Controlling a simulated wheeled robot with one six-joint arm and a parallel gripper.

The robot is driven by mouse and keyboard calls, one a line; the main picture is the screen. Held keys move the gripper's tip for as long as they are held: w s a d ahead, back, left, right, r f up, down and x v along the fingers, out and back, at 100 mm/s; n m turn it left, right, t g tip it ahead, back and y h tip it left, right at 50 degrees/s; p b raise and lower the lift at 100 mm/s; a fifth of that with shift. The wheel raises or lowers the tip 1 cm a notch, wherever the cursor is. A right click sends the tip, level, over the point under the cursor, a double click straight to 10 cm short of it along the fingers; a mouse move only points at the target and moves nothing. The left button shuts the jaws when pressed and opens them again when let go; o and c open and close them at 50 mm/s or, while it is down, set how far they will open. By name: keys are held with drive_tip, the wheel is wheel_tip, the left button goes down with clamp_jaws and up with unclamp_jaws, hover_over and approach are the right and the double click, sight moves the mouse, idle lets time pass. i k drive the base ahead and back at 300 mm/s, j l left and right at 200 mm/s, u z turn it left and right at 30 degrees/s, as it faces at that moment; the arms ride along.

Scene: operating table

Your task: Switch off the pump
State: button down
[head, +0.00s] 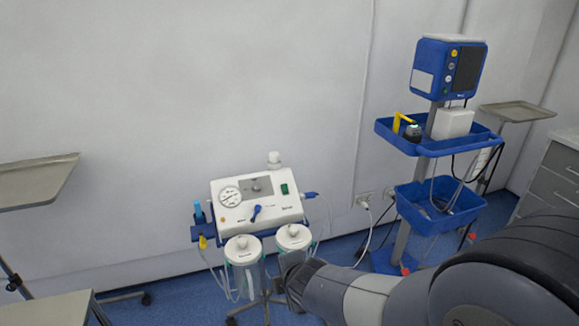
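The pump (232,213) is a white box with a sloped front panel on a wheeled stand, left of centre in the head view. Its panel has a round gauge (230,196), a blue lever knob (256,212) and a green switch (285,189) at the upper right. Two clear jars with white lids (242,248) hang below its front. My arm reaches in from the lower right, and its dark end, my gripper (290,279), is in front of and below the pump, by the right jar (293,237). Its fingers cannot be made out.
A blue monitor stand (449,68) with blue trays (440,146) stands to the right. Metal trays are at the left (38,181) and far right (518,111). Tubes and cables hang around the pump and stand. A white wall is close behind. Blue floor shows between them.

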sight(285, 189)
drive_tip(key=i+l, duration=0.1)
drive_tip(key=i, duration=0.6)
drive_tip(key=i+l, duration=0.1)
drive_tip(key=i, duration=0.6)
